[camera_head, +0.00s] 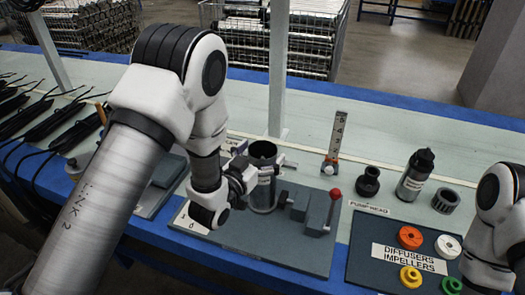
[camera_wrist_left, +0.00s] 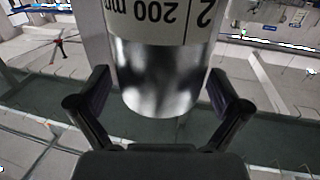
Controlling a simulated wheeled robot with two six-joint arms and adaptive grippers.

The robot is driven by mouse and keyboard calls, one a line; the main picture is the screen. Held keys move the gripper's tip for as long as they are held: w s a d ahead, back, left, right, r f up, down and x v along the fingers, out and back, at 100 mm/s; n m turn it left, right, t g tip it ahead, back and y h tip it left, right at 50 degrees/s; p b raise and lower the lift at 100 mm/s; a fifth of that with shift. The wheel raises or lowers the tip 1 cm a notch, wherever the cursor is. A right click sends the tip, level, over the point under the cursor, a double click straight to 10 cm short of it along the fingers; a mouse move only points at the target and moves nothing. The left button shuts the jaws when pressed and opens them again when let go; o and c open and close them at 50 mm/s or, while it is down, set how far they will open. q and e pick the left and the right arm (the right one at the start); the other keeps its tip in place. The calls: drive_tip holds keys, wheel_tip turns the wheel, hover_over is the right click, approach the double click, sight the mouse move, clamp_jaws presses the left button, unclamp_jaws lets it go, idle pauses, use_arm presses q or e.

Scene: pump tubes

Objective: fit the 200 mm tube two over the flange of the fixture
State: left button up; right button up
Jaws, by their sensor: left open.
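The 200 mm tube two (camera_head: 264,153) stands upright at the fixture, dark at its top with a pale label lower down. In the left wrist view the tube (camera_wrist_left: 160,70) is a shiny metal cylinder whose label reads 2 and 200 mm upside down. My left gripper (camera_head: 259,183) is at the tube's side; in the left wrist view its two fingers (camera_wrist_left: 158,90) are open, one on each side of the tube, with gaps visible. The fixture (camera_head: 270,245) is a grey plate with blocks. The flange is hidden, so I cannot tell whether the tube is seated on it. My right gripper is out of view.
A red-knobbed lever (camera_head: 335,193) stands right of the tube. A dark mat (camera_head: 375,277) holds coloured rings. The bench behind the fixture is mostly clear.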

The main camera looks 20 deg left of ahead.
use_arm(q)
drive_tip(key=v, duration=0.7)
drive_tip(key=shift+s, duration=0.2)
idle(0.5)
drive_tip(key=s+a+f+n+g+y+p, duration=0.1)
drive_tip(key=s+a+f+g+p, duration=0.1)
drive_tip(key=s+f+g, duration=0.3)
drive_tip(key=s+a+f+n+g+y+p, duration=0.1)
drive_tip(key=s+f+g+p, duration=0.4)
drive_tip(key=s, duration=0.8)
drive_tip(key=s+a+f+n+g+y+p, duration=0.1)
drive_tip(key=s+a+f+g+y+p, duration=0.1)
drive_tip(key=s+f+g, duration=0.5)
wheel_tip(320, 180, down, 2)
drive_tip(key=s+p, duration=0.1)
drive_tip(key=s, duration=0.2)
drive_tip(key=shift+a+p, duration=0.3)
drive_tip(key=shift+a, duration=0.05)
drive_tip(key=shift+w, duration=0.1)
